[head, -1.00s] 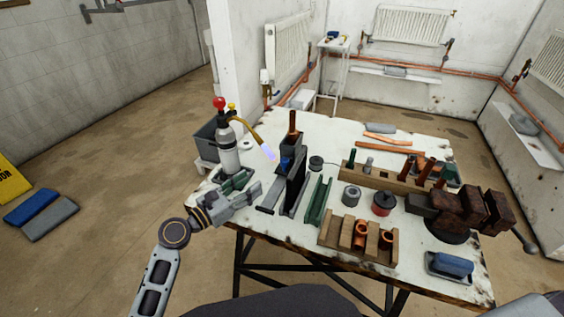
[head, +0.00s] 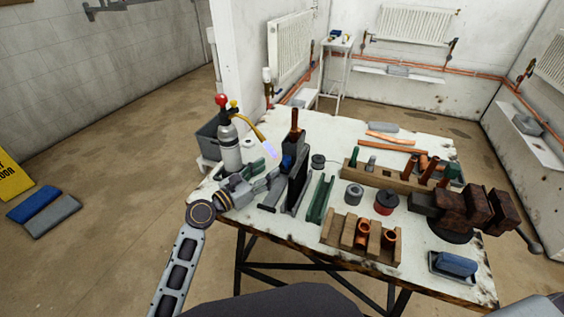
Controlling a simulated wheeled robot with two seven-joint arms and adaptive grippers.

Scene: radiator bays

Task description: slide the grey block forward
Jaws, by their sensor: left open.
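A dark grey upright block (head: 298,182) stands near the table's left front, with a copper-coloured piece (head: 295,122) rising above it and a blue part (head: 288,162) at its left side. A smaller, light grey block (head: 383,127) lies flat near the back edge; I cannot tell which is the task's block. My left gripper (head: 262,180) is open just left of the upright block's fixture, low over the table. Its fingers partly overlap grey and green items, so contact is unclear. My right gripper is out of view.
The worktable (head: 340,127) also holds a torch cylinder (head: 230,147) behind my left gripper, a green channel (head: 320,199), a wooden rack (head: 352,240), a rusty vise (head: 470,210) and a blue sponge in a tray (head: 455,266). Bare tabletop shows toward the back.

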